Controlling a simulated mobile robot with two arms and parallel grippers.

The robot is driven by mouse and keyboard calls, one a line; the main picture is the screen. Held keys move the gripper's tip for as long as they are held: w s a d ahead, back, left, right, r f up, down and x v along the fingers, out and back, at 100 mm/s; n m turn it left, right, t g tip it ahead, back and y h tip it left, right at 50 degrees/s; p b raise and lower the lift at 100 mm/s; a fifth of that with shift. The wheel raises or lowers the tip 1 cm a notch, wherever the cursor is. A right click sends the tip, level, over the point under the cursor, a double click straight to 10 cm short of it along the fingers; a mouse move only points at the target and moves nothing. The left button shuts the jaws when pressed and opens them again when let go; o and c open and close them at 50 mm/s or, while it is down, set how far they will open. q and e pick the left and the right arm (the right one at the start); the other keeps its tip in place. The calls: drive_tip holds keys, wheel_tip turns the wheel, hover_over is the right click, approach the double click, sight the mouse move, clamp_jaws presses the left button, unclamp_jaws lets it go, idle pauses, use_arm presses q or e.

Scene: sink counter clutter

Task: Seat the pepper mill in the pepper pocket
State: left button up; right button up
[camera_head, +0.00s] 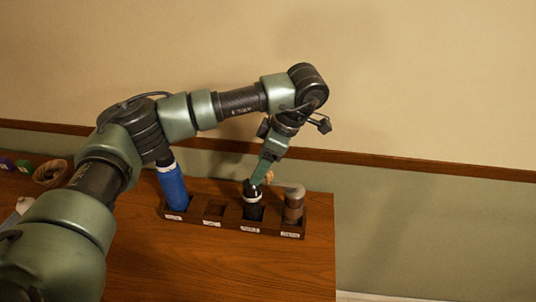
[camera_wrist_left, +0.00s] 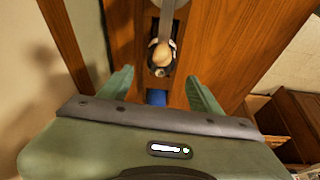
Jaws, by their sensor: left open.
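A dark mill with a white band (camera_head: 252,205), which I take for the pepper mill, stands about upright in the third pocket from the left of a dark wooden rack (camera_head: 272,228). That pocket's label is too small to read surely. A round tan knob (camera_wrist_left: 162,50) shows at the mill in the left wrist view. My left gripper (camera_head: 262,176) is just above the mill's top, pointing down. In the wrist view its open fingers (camera_wrist_left: 160,88) lie to either side with nothing held. The mill's base is hidden in the pocket. My right gripper is not in view.
A blue bottle (camera_head: 173,189) stands in the leftmost pocket, under my arm. The second pocket (camera_head: 214,210) is empty. A brown, grey-topped container (camera_head: 293,205) fills the rightmost pocket. A round wooden item (camera_head: 50,174) lies far left. The counter (camera_head: 220,268) before the rack is clear.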

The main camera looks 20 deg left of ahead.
use_arm(q)
drive_tip(key=v, duration=0.5)
idle(0.3)
